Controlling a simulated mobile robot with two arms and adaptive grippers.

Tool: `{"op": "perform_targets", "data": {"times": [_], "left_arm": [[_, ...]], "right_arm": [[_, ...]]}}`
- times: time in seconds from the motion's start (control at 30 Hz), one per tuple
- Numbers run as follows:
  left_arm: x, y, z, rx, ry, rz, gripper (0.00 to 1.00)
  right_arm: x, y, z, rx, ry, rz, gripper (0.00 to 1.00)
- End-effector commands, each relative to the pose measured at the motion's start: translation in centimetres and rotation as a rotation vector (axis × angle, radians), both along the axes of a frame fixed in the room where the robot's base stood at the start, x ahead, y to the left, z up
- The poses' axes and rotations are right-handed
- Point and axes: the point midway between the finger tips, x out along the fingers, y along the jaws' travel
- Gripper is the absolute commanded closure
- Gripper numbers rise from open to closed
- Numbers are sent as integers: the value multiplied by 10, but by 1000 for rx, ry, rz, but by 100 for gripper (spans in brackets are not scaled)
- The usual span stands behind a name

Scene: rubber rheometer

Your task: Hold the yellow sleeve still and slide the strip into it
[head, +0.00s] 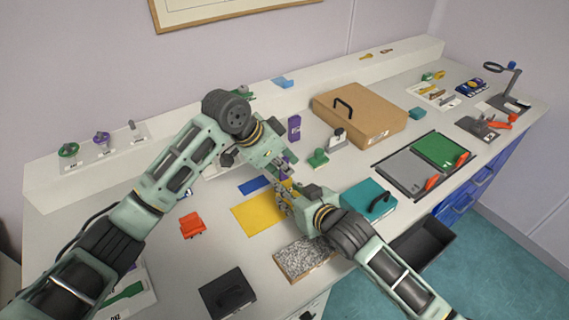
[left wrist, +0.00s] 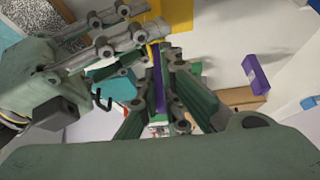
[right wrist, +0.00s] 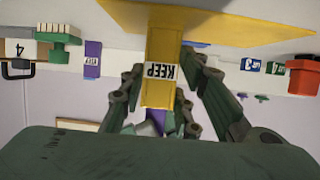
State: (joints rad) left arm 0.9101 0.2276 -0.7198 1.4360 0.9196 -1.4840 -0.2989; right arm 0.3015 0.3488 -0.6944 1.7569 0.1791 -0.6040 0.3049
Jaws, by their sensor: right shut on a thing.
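The yellow sleeve (right wrist: 160,72), marked KEEP, stands between the fingers of my right gripper (right wrist: 160,65) in the right wrist view. The right gripper (head: 283,194) is shut on it above the yellow sheet. My left gripper (head: 281,173) is just beyond it in the head view. In the left wrist view the purple strip (left wrist: 159,88) lies between the left gripper's close fingers (left wrist: 161,52), with yellow just past the tips. The strip also shows beyond the sleeve in the right wrist view (right wrist: 155,122). Whether its end is inside the sleeve is hidden.
A yellow sheet (head: 252,218) lies under the grippers, beside a blue piece (head: 255,185). A red item (head: 192,226), speckled tray (head: 303,262), teal case (head: 366,198), green stamp (head: 318,158) and purple block (head: 294,126) stand around. A brown case (head: 375,118) is behind.

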Motion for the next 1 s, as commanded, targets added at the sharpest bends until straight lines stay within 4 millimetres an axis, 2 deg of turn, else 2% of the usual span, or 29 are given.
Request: {"op": "perform_targets", "data": {"times": [0.03,0.1,0.3,0.7,0.87,1.0], "left_arm": [[0,0,-3,1,1,1,100],[0,0,-3,1,1,1,91],[0,1,-4,3,3,0,73],[-1,2,0,3,2,1,73],[-5,12,20,2,-3,1,73],[-13,26,46,2,-4,0,73]], "right_arm": [[0,0,0,-1,0,0,96],[0,0,0,-1,0,0,96],[0,0,0,0,-1,1,96],[0,0,1,1,-2,0,96],[0,0,1,1,-1,0,96],[0,0,0,1,-1,0,96]]}}
